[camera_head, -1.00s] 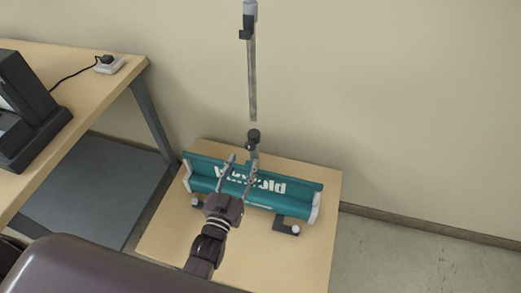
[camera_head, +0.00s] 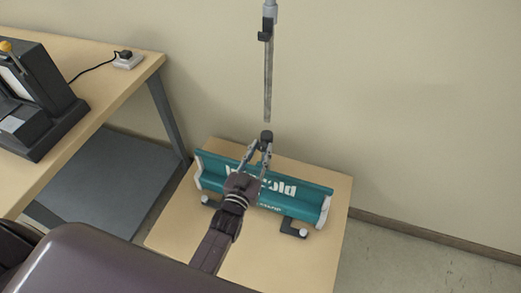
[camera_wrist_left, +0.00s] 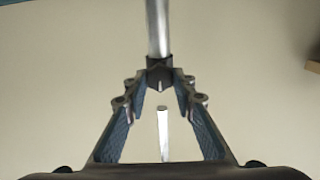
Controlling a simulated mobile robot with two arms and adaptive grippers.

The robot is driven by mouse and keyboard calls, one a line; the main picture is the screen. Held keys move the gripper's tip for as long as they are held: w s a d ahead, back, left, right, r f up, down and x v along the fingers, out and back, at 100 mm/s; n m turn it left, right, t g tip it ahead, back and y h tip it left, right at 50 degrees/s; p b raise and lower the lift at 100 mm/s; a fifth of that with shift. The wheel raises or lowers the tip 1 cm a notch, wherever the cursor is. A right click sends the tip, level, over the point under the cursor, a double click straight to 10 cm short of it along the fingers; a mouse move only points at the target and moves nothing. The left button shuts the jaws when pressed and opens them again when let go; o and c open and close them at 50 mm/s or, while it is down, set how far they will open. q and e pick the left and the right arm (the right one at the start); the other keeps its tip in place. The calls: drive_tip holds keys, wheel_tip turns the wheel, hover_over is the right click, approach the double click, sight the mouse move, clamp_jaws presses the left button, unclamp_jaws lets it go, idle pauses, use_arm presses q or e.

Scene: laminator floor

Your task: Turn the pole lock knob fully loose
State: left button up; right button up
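A slim grey pole (camera_head: 267,85) runs down the wall side in the head view, with a black clip (camera_head: 266,32) high on it. A black knob-like fitting (camera_head: 266,136) shows below its narrow end, above the teal banner base (camera_head: 215,181). My left gripper (camera_head: 260,149) reaches up to this fitting, its two fingers apart. In the left wrist view the fingers (camera_wrist_left: 161,82) flank a dark collar (camera_wrist_left: 160,73) under the pole (camera_wrist_left: 158,30). Whether they touch or squeeze it I cannot tell. My right gripper does not show.
The banner base lies on a low wooden table (camera_head: 176,235) against the wall. A desk (camera_head: 98,108) with a dark machine (camera_head: 40,100) and a plug-in block (camera_head: 128,60) stands at left. Bare floor (camera_head: 415,255) lies at right.

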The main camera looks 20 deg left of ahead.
use_arm(q)
clamp_jaws()
